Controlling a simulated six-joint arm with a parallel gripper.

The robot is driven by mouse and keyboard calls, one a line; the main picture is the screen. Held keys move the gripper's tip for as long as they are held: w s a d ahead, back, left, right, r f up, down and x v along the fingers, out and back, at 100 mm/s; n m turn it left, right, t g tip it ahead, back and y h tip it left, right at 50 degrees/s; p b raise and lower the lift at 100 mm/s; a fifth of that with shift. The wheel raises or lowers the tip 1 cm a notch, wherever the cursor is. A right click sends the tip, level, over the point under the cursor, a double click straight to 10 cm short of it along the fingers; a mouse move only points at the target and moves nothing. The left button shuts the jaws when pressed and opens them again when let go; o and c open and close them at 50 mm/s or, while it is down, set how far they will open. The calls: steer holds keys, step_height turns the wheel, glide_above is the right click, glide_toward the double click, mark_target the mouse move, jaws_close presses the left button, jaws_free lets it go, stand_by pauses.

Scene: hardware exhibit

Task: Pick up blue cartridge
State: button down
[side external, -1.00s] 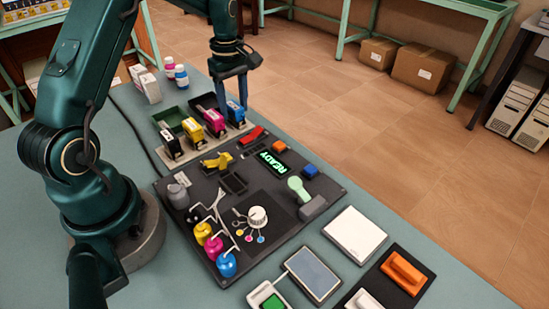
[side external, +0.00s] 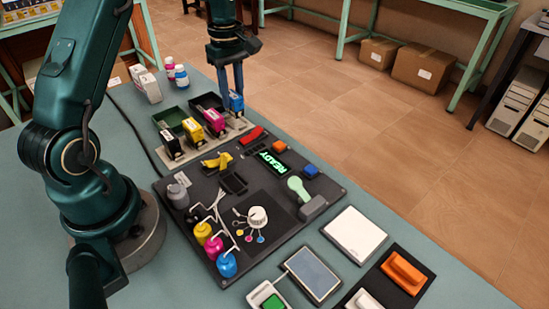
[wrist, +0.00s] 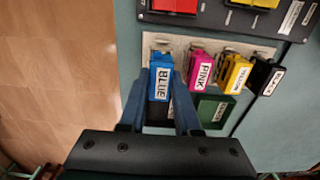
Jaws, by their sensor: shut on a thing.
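The blue cartridge (side external: 236,102) is at the right end of a row of cartridges, at the far end of the bench. My gripper (side external: 232,89) points down over it and is shut on it. In the wrist view, the two fingers flank the cartridge, whose label reads BLUE (wrist: 161,76). The cartridge looks upright. Whether its lower end is clear of the rack is hard to tell.
The pink cartridge (side external: 214,121) stands close beside it, then the yellow (side external: 192,130) and black (side external: 171,143) ones. A pale rack (wrist: 263,50) lies under the row. Open bins (side external: 172,119) sit behind. The dark console (side external: 325,190) is in front.

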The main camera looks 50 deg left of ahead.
mark_target(232, 94)
steer(key=shift+r, duration=1.8)
